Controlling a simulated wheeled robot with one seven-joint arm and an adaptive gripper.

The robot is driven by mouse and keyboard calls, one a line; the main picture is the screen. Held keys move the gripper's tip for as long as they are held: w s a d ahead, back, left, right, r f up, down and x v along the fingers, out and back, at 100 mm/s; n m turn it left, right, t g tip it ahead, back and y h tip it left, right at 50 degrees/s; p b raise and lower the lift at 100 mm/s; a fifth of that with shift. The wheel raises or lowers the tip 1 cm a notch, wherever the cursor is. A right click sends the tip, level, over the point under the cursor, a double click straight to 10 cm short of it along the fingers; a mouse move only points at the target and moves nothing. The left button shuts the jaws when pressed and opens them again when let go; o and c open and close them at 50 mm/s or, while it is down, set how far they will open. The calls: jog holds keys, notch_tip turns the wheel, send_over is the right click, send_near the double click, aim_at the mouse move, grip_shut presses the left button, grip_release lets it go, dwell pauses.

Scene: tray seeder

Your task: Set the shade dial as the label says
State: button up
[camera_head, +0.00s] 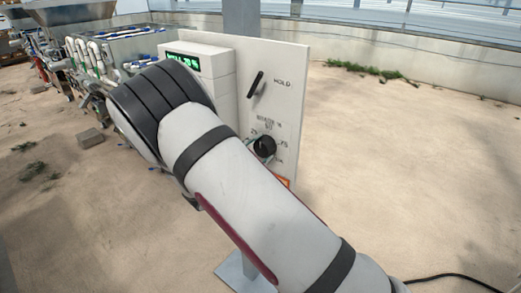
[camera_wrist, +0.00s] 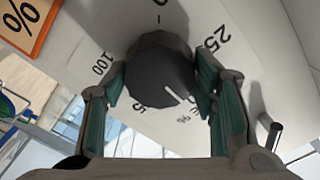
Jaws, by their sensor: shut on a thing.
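The dark round dial (camera_head: 264,146) sits on the white panel (camera_head: 285,60), with 25 printed left of it and 75 right of it. In the wrist view the dial (camera_wrist: 155,70) fills the space between the fingers of my gripper (camera_wrist: 160,85), which is shut on it. The dial's white pointer line faces lower right in that view; the number beyond it is partly hidden. The figures 25 and 100 show beside the dial, and a partly hidden 5 below. An orange label (camera_wrist: 30,22) with a percent sign is cut off at the upper left, so its number cannot be read.
A dark lever (camera_head: 256,85) marked HOLD is above the dial. A white box with a green display (camera_head: 184,62) stands left of the panel; its text is too small to read. Seeder machinery (camera_head: 100,50) is at the left. Open sandy floor (camera_head: 410,160) lies to the right.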

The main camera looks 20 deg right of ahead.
jog(key=m+p, duration=0.3)
jog(key=m, duration=1)
jog(key=shift+p, duration=0.35)
jog(key=o, duration=1.2)
jog(key=shift+c, duration=0.2)
jog(key=v, duration=1.2)
